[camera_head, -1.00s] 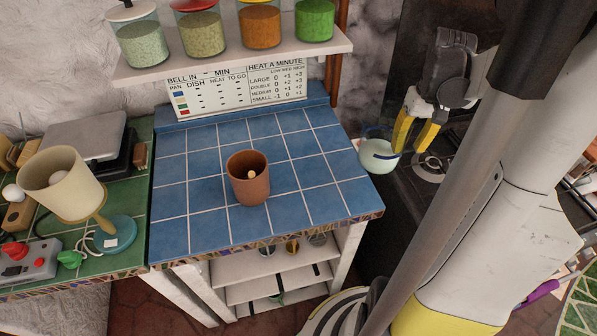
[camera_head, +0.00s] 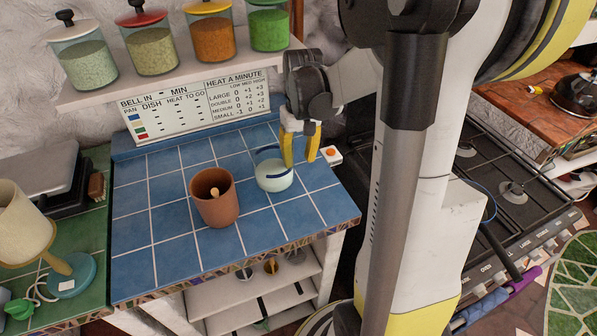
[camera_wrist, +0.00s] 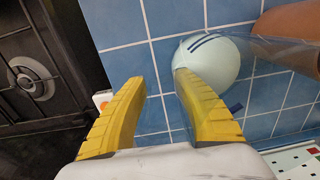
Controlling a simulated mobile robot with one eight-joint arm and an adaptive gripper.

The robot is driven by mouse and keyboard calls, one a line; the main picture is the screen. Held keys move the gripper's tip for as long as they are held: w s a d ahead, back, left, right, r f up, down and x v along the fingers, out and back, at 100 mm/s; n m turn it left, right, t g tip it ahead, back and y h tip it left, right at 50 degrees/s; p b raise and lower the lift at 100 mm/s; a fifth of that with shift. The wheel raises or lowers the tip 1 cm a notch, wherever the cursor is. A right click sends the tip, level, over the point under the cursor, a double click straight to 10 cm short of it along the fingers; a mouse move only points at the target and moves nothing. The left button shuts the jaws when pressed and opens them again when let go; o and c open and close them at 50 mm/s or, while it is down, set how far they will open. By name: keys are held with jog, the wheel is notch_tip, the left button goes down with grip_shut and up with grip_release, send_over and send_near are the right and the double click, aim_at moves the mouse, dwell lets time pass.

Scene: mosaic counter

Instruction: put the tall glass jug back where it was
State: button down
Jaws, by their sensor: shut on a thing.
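The tall glass jug (camera_head: 272,181) is clear, with pale mint contents and a dark blue line near its rim. It is over the blue tiled counter (camera_head: 152,253), right of the terracotta pot (camera_head: 216,207); I cannot tell if its base touches the tiles. My gripper (camera_head: 300,161) is at the jug's right side, with one yellow finger overlapping the jug. In the wrist view the jug (camera_wrist: 216,62) lies beyond the right finger of my gripper (camera_wrist: 157,80). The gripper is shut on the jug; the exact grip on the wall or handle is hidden.
A shelf with several lidded jars (camera_head: 208,35) hangs above the back. A small white box with an orange knob (camera_head: 330,154) is beside the counter's right edge. A dark stove (camera_head: 495,180) is farther right. Tiles in front of the pot and jug are clear.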

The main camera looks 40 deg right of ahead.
aim_at(301, 133)
jog(key=shift+f+b, duration=0.85)
jog(key=shift+f, duration=1.15)
jog(key=shift+f, duration=0.15)
jog(key=c, duration=1)
grip_release()
jog(key=r+p, duration=0.2)
jog(key=r, duration=0.4)
jog(key=r+p, duration=0.2)
jog(key=r, duration=0.4)
jog(key=shift+s+d+r, duration=0.1)
jog(key=shift+d+r, duration=0.1)
